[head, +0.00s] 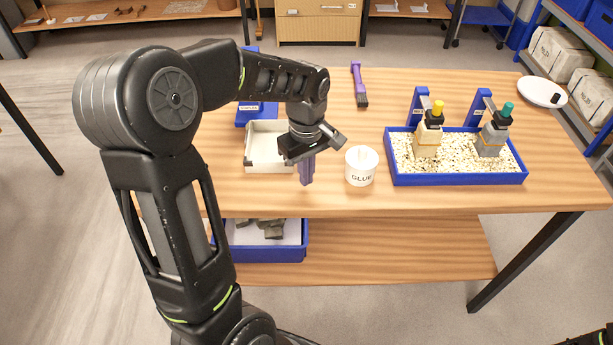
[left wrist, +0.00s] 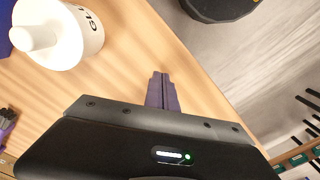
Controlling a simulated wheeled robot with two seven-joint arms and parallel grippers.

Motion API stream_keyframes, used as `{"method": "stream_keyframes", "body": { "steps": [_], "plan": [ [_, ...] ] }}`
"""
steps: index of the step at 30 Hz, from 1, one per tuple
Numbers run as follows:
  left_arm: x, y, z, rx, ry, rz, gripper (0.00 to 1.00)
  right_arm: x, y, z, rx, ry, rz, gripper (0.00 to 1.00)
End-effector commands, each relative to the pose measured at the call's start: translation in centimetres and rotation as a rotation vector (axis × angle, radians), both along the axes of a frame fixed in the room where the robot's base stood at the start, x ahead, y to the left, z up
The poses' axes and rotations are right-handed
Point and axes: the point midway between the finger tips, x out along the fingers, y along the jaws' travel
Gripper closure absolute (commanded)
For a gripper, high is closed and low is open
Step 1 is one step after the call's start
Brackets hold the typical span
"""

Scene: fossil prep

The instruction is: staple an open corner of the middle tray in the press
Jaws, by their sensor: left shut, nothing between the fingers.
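A cream, open-topped tray (head: 262,168) sits on the wooden bench at the left, in front of a blue press (head: 243,119). My left arm crosses in front of both and hides part of the press and the tray's right side. A small dark patch shows at the tray's front left corner; I cannot tell whether it is a staple. My left gripper (head: 306,180) points down just right of the tray, its purple fingers together and empty. The fingers also show in the left wrist view (left wrist: 162,92), over bare wood near the bench edge.
A white glue pot (head: 361,168) stands close right of my left gripper. Further right is a blue-rimmed sand tray (head: 460,180) with two bottle-like pieces. A purple brush (head: 357,80) lies behind. A blue bin (head: 265,254) with grey rocks is on the lower shelf.

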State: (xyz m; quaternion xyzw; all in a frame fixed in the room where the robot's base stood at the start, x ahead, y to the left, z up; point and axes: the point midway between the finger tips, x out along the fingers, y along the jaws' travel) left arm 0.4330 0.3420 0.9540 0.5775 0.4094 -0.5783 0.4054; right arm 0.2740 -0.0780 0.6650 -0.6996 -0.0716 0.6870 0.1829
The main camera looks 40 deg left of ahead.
Motion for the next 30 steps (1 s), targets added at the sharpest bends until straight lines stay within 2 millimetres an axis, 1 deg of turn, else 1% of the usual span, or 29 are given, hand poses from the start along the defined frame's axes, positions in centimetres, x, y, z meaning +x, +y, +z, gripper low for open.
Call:
{"method": "stream_keyframes", "body": {
  "steps": [1, 9, 12, 15, 19, 30],
  "plan": [
    [0.2, 0.0, 1.0, 0.001, -0.010, -0.001, 1.00, 0.0, 0.1, -0.3, 0.001, -0.001, 0.001, 0.74],
    [0.2, -0.1, 6.2, 0.000, -0.009, -0.001, 1.00, 0.1, 0.2, -0.8, 0.003, -0.004, 0.004, 0.74],
    [0.2, -0.1, 7.7, -0.001, -0.008, -0.001, 1.00, 0.2, 0.1, -0.9, 0.003, -0.005, 0.003, 0.74],
    [0.1, -0.1, 8.7, 0.000, -0.006, -0.001, 1.00, 0.2, 0.1, -0.9, 0.003, -0.005, 0.003, 0.74],
    [0.1, -0.1, 9.2, -0.001, -0.005, -0.001, 1.00, 0.2, 0.2, -0.9, 0.004, -0.005, 0.004, 0.74],
    [0.1, -0.1, 9.2, 0.000, -0.004, -0.001, 1.00, 0.2, 0.2, -0.9, 0.004, -0.005, 0.003, 0.74]
  ]
}}
